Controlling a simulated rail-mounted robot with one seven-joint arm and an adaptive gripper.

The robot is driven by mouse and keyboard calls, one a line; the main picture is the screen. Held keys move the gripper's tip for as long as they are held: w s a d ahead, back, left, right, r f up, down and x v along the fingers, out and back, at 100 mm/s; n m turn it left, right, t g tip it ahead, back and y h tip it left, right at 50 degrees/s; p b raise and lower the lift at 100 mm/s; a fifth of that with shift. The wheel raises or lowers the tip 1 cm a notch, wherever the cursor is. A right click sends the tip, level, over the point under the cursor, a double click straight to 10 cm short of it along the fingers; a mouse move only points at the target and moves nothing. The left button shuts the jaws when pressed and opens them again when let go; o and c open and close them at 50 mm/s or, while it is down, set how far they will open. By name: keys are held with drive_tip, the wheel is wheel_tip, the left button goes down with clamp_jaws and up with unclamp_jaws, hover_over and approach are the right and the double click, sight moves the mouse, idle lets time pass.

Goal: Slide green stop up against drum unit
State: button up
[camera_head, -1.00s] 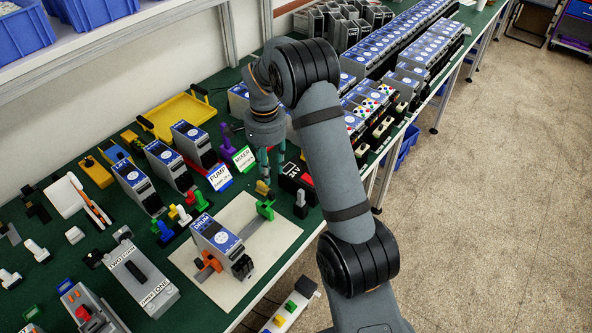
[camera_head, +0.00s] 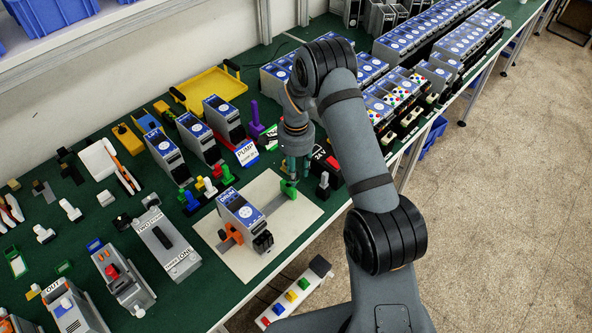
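The drum unit (camera_head: 241,209), a grey module with a blue label top, stands on a grey rail on the cream board (camera_head: 313,213). An orange stop (camera_head: 231,235) sits against or close to its left side. The green stop (camera_head: 289,190) sits farther along the rail, to the upper right, with a stretch of bare rail between it and the drum unit. My gripper (camera_head: 294,174) points down with its teal fingers at the top of the green stop. Its fingertips are small and partly hidden, so I cannot tell whether they grip the stop.
A black-and-grey piece (camera_head: 323,186) and a dark box with a red part stand close right of my gripper. The pump unit's sign (camera_head: 246,153) and a purple piece (camera_head: 256,121) stand behind. A grey box (camera_head: 165,245) lies left of the board.

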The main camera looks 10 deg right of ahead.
drive_tip(key=shift+c, duration=0.3)
drive_tip(key=c, duration=0.7)
clamp_jaws()
